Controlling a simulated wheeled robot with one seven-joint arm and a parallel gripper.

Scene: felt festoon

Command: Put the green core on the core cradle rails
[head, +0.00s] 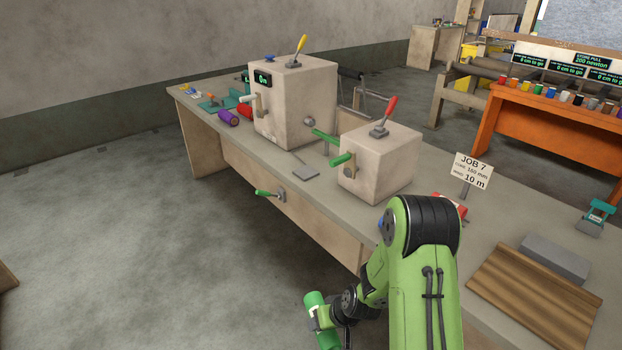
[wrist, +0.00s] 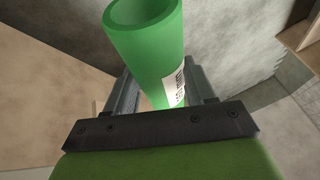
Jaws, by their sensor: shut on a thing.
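The green core (head: 315,305) is a hollow green tube with a white label. It is tilted in the lower middle of the head view, in front of the workbench and apart from it. My gripper (head: 329,319) is shut on it. In the wrist view the core (wrist: 148,45) stands between the two grey fingers of my gripper (wrist: 163,88), its open end toward the top. I cannot tell for certain which part is the core cradle rails; thin dark bars (head: 362,92) show behind the large beige machine, partly hidden.
The long workbench (head: 222,146) bears a large beige machine (head: 297,100) and a smaller one (head: 379,160) with green handles. Purple (head: 228,117) and red (head: 244,110) rolls lie at its far end. A ribbed brown board (head: 530,298) lies at right.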

